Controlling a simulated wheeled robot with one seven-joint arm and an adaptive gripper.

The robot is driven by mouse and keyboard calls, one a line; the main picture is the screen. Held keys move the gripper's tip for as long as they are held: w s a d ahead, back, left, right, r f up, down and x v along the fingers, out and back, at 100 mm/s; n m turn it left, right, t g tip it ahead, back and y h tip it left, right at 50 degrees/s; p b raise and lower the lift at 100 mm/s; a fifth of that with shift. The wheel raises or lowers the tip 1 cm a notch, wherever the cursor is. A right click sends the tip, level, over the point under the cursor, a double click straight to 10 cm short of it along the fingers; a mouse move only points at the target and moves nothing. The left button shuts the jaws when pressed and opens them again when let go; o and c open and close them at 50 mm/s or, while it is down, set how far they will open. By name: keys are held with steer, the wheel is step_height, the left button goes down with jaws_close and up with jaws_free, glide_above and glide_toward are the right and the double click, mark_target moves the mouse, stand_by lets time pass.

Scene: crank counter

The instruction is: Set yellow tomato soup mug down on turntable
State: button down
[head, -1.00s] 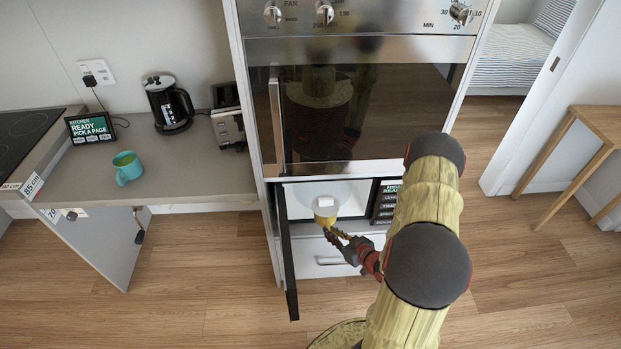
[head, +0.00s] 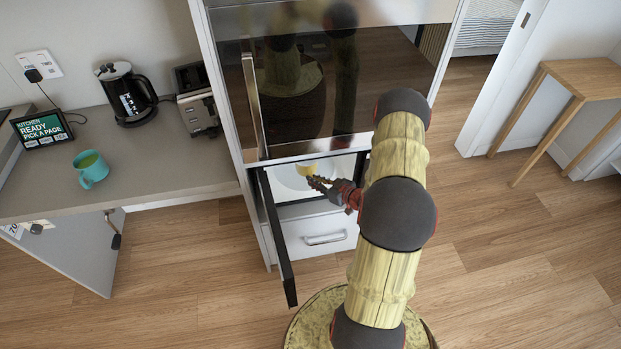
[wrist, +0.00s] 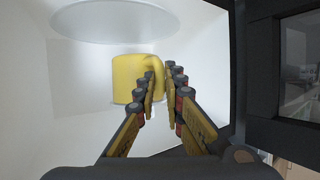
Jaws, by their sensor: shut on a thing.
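The yellow tomato soup mug (head: 307,169) is inside the open, white-walled microwave in the head view, mostly hidden by my gripper and the opening's upper edge. In the wrist view the yellow mug (wrist: 128,78) shows clearly. My gripper (wrist: 160,82) is shut on its handle side; it also shows in the head view (head: 316,182). The turntable is the pale round disc (wrist: 115,20) at the top of the wrist picture, which looks upside down. A narrow strip shows between disc and mug, so they look apart. In the head view the turntable (head: 287,178) is partly seen.
The dark microwave door (head: 275,240) stands open on the left, close to my gripper; its frame (wrist: 260,80) is at the right of the wrist view. An oven (head: 320,90) is above, a drawer (head: 322,238) below. A teal mug (head: 91,170) stands on the left counter.

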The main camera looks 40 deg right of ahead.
mark_target(314, 168)
steer(key=w+d, duration=0.1)
steer(key=w, duration=0.1)
steer(key=w+d+b, duration=0.1)
steer(key=w, duration=0.1)
steer(key=w+d+f+b, duration=0.1)
steer(key=w+d, duration=0.1)
steer(key=shift+w, duration=0.25)
steer(key=shift+w+d+f+b, duration=0.1)
steer(key=shift+f+b, duration=1.3)
steer(key=shift+f, duration=1.55)
steer(key=shift+w+f, duration=0.1)
steer(key=c, duration=1.9)
jaws_free()
